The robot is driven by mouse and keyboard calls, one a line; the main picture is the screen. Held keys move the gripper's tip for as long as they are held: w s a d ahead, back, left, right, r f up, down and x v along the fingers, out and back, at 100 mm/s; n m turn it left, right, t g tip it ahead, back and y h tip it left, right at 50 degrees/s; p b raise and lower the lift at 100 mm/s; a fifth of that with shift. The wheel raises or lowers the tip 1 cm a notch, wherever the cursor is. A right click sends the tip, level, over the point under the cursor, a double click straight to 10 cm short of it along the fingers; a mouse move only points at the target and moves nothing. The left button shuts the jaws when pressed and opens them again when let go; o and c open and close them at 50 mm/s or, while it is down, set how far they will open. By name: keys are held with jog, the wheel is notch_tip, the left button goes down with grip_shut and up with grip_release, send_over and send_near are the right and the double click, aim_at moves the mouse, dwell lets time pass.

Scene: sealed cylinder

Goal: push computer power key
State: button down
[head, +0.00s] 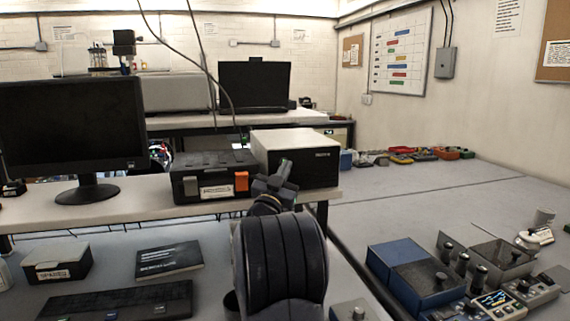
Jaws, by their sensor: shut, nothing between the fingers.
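A desktop computer case (318,168) with a pale top and black front stands on the raised shelf right of centre. Its power key is too small to make out, or my gripper hides it. My gripper (285,168) is shut and empty, in front of the left part of the computer's front face. I cannot tell whether the fingertips touch the case. My dark ribbed arm rises from the bottom centre and hides part of the shelf edge.
A dark toolbox (205,162) with an orange latch stands left of the computer. A black monitor (75,120) stands farther left. A blue box (412,285) and several small devices crowd the right bench. That bench's middle (400,205) is clear.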

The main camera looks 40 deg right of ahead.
jog(key=shift+w+d, duration=0.15)
jog(key=shift+w, duration=0.15)
dwell(0.5)
jog(key=shift+s+a+b, duration=0.45)
jog(key=shift+s+b, duration=0.25)
jog(key=shift+s, duration=0.05)
jog(key=s+a+b, duration=0.3)
jog(key=s, duration=0.2)
jog(key=shift+s+b, duration=0.15)
jog(key=shift+b, duration=0.15)
